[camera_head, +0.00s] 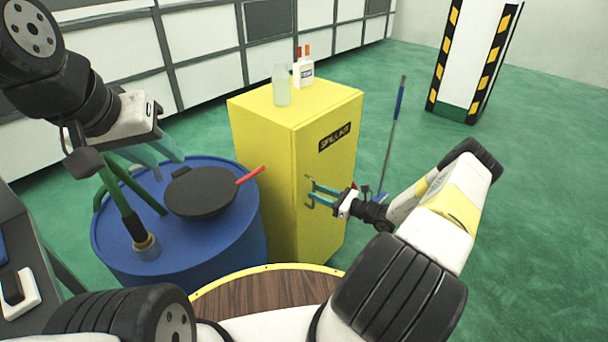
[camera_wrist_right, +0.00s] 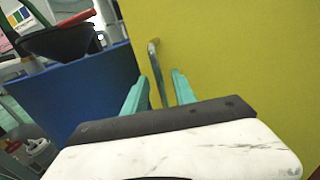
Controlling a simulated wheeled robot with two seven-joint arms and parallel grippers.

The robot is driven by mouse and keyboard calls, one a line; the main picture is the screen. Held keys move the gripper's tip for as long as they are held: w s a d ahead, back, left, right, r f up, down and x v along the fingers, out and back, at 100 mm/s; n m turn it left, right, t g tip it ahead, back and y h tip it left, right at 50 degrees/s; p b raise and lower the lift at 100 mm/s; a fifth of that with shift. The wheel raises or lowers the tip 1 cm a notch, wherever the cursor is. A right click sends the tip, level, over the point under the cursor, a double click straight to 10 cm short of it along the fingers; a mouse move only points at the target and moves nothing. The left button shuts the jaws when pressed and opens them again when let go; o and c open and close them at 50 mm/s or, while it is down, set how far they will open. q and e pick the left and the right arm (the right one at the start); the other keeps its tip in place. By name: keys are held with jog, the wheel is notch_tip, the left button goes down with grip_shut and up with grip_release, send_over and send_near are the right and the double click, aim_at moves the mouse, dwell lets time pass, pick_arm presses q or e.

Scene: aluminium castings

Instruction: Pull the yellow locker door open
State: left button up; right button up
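The yellow locker (camera_head: 267,160) stands upright in the middle of the head view, with a black "SPILL KIT" label on its right-hand face, the door side. The door looks shut. In the right wrist view its yellow face (camera_wrist_right: 240,70) fills the right side, and a grey metal handle (camera_wrist_right: 154,58) stands out near its left edge. My right gripper (camera_head: 308,193) is open at the door, its teal fingers (camera_wrist_right: 160,88) on either side of the handle's lower part; contact cannot be told. My left gripper (camera_head: 158,155) looks open and empty above a blue drum.
A clear bottle (camera_head: 281,85) and a white bottle (camera_head: 303,72) stand on the locker. Green floor to the right is mostly free, with a blue-handled pole (camera_head: 393,130) and striped pillar (camera_head: 470,60).

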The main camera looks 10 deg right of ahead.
jog(key=shift+x, duration=1.15)
jog(key=shift+c, duration=0.2)
grip_shut()
dwell(0.4)
